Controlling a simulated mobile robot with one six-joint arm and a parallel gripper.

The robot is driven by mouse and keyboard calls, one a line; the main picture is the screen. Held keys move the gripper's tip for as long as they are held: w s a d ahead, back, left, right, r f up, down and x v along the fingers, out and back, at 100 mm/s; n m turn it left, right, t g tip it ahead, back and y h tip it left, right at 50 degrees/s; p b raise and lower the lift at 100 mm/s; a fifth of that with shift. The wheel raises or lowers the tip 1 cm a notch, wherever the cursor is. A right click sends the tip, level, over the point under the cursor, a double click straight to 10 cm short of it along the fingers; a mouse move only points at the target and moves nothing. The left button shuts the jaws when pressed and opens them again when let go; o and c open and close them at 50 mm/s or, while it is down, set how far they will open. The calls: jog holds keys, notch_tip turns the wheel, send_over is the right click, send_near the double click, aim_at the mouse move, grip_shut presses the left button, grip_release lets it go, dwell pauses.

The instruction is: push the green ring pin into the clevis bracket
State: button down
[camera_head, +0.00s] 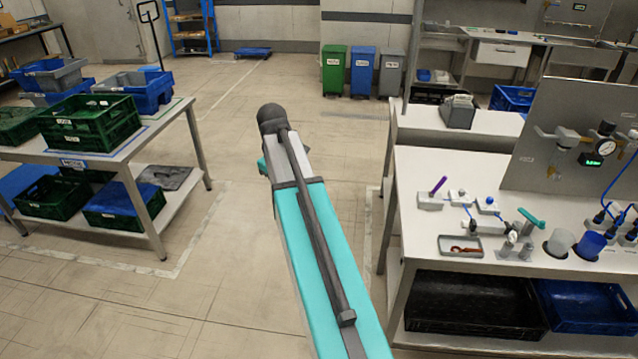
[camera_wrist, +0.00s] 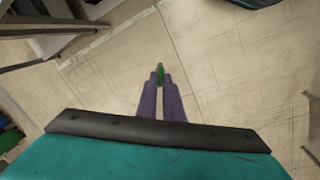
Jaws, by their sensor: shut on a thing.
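My gripper (camera_wrist: 160,77) shows in the wrist view with its two dark purple-grey fingers close together. They are shut on a small green piece, the green ring pin (camera_wrist: 160,69), whose end sticks out past the fingertips. Its ring is not clearly seen. Below it is only bare floor. In the head view my arm reaches out over the aisle, and its fingers and the pin are hidden. On the white workbench (camera_head: 422,242) at right, a small grey fixture with upright lugs (camera_head: 509,243) may be the clevis bracket; I cannot tell for sure. My gripper is well apart from the bench.
The bench also holds a purple pin in a block (camera_head: 438,187), a small tray (camera_head: 446,251) with a reddish part, a teal handle (camera_head: 530,217) and cups. A grey panel (camera_head: 575,105) stands behind. A table with green crates (camera_head: 88,125) is at left. The aisle floor between is clear.

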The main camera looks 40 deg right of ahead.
jog(key=w+a+f+n, duration=0.1)
jog(key=a+n, duration=0.1)
jog(key=a, duration=1.1)
jog(key=w+a+f+n, duration=0.1)
jog(key=w+a+n, duration=0.1)
jog(key=a, duration=1.2)
jog(key=shift+w+f+t, duration=0.15)
jog(key=shift+f+t, duration=0.15)
